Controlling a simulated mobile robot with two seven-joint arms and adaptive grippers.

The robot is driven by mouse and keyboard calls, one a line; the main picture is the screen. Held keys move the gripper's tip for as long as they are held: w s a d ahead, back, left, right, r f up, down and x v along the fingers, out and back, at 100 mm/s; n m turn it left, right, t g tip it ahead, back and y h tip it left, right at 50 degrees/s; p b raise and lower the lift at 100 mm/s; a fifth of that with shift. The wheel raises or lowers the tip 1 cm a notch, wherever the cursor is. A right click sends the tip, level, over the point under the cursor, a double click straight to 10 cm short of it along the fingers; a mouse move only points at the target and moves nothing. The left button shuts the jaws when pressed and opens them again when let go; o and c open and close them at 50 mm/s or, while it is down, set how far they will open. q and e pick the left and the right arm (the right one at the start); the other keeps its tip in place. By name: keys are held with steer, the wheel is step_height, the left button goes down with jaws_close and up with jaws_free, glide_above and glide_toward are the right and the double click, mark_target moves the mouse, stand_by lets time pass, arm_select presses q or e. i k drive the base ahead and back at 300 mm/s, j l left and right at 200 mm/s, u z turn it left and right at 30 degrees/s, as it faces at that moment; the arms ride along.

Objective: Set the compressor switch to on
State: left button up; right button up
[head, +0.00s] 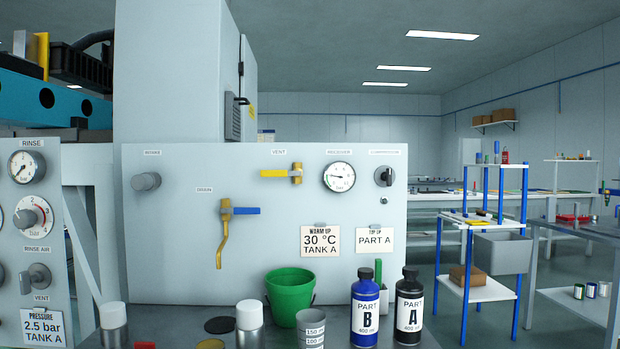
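The compressor switch (384,176) is a dark rotary knob on a light plate at the upper right of the grey panel (170,250). A small label (385,153) above it looks like "COMPRESSOR", but it is too small to read surely. The knob's handle stands roughly upright with a slight tilt; its on and off marks cannot be read. Nothing touches or covers the switch. Neither of my grippers is in view.
A receiver gauge (339,177) and yellow-handled valve (281,173) are left of the switch. A blue-handled drain tap (233,211) sits lower. Below stand a green bucket (289,295), bottle B (365,312) and bottle A (408,310). Space before the switch is clear.

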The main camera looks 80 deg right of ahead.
mark_target(386, 176)
steer(key=z, duration=2.95)
